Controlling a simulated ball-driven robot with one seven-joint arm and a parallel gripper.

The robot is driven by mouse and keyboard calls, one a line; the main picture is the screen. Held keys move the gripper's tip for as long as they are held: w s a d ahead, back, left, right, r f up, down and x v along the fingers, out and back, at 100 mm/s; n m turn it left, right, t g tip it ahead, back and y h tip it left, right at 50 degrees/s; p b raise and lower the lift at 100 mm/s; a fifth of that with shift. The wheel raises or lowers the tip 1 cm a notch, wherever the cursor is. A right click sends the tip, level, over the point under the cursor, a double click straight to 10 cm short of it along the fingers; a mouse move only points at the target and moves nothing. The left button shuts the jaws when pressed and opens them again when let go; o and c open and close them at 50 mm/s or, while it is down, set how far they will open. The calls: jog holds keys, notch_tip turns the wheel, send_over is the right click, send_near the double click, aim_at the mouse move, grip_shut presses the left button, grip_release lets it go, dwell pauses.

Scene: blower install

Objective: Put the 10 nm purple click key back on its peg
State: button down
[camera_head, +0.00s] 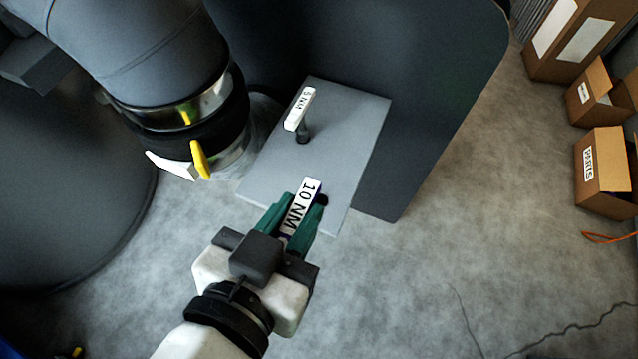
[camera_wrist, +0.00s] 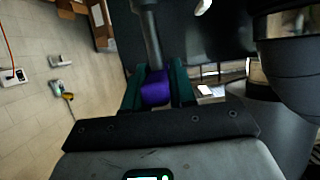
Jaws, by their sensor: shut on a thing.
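The purple click key (camera_wrist: 156,88) is between the fingers of my gripper (camera_wrist: 160,86) in the wrist view, with its grey shaft (camera_wrist: 149,35) running away from the fingers. In the head view its white "10 NM" label (camera_head: 303,202) faces up, and my gripper's green fingers (camera_head: 293,217) close on both sides of it. It is over the lower edge of the grey plate (camera_head: 350,130). A dark round spot beside the right fingertip may be a peg or hole; I cannot tell. Whether the key touches the plate is hidden.
A white "5 NM" key (camera_head: 300,108) stands on the plate above the held key. A large dark pipe (camera_head: 150,50) with a clamp and yellow lever (camera_head: 201,160) is at the left. Cardboard boxes (camera_head: 603,172) stand at the far right. The floor at lower right is mostly clear.

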jog(key=w+f, duration=0.3)
jog(key=w, duration=0.1)
jog(key=w+d+f+p, duration=0.1)
jog(key=w+f, duration=0.3)
jog(key=w+d+f, duration=0.1)
jog(key=w+f, duration=0.3)
jog(key=shift+d+f, duration=0.1)
jog(key=shift+f, duration=0.35)
jog(key=shift+f, duration=0.2)
jog(key=c, duration=1.1)
grip_release()
jog(key=shift+w, duration=0.2)
jog(key=shift+o, duration=0.8)
jog(key=shift+r, duration=0.1)
jog(key=shift+s, duration=0.1)
